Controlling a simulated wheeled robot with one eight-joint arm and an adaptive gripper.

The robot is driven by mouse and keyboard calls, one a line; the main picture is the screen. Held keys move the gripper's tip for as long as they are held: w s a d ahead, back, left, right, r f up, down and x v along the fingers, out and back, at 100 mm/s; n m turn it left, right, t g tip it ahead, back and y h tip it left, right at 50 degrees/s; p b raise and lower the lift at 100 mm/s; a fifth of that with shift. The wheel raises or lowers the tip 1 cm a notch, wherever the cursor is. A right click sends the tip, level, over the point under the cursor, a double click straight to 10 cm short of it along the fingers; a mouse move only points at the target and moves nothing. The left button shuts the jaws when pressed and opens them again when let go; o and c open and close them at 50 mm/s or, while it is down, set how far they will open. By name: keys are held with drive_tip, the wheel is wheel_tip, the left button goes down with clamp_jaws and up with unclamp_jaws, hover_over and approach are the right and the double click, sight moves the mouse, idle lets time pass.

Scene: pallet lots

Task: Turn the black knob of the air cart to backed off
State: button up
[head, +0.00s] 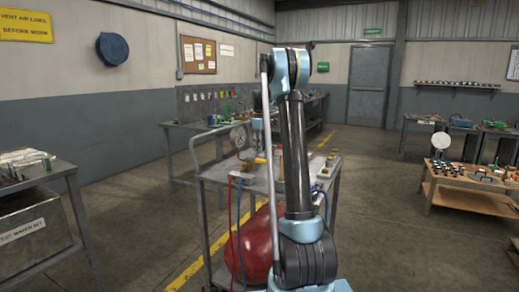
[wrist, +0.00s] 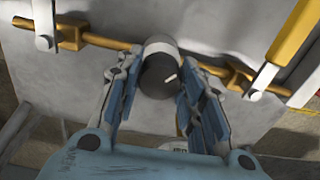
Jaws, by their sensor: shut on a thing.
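The air cart (head: 215,172) stands in front of me in the head view, a grey metal cart with a red tank (head: 255,240) below its top. In the wrist view the black knob (wrist: 158,80) shows a short white mark at its right side and sits on a pale round body over a brass pipe (wrist: 105,40). My gripper (wrist: 161,88) is shut on the knob, one finger on each side. In the head view my arm hides part of the cart top, and the knob cannot be made out there.
A round gauge (head: 239,137) stands on the cart. A workbench (head: 62,180) is at left, a wooden table (head: 455,188) at right. Floor between is clear.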

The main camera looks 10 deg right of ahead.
drive_tip(key=n, duration=0.4)
drive_tip(key=shift+d+n, duration=0.1)
drive_tip(key=shift+n, duration=0.2)
drive_tip(key=shift+w+n, duration=0.1)
drive_tip(key=shift+n, duration=1.8)
drive_tip(key=shift+d, duration=0.1)
drive_tip(key=o, duration=1.1)
wheel_tip(320, 180, up, 12)
drive_tip(key=shift+f, duration=0.1)
